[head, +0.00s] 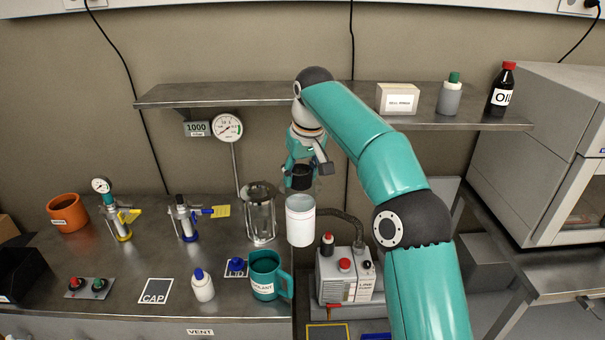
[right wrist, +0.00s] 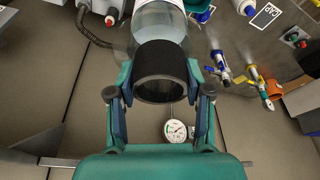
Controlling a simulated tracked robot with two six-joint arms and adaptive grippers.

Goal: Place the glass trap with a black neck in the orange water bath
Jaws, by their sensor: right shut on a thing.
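The glass trap (head: 300,222) hangs upright, a pale clear-walled cylinder with a black neck (head: 302,178). My right gripper (head: 301,170) is shut on the black neck from above. In the right wrist view the gripper (right wrist: 160,78) has one finger on each side of the neck, and the glass trap (right wrist: 160,20) extends beyond it. The orange water bath (head: 68,213) is a round pot with a white label at the far left of the bench, well apart from the trap. It also shows at the right edge of the right wrist view (right wrist: 299,96). My left gripper is not in view.
Between trap and bath stand a glass cylinder vessel (head: 260,215), a gauge on a pole (head: 228,127) and two valves (head: 183,215) (head: 109,212). A teal mug (head: 266,275) and white bottle (head: 203,285) are in front. A shelf (head: 330,97) runs behind. A pump (head: 345,275) with hose is at right.

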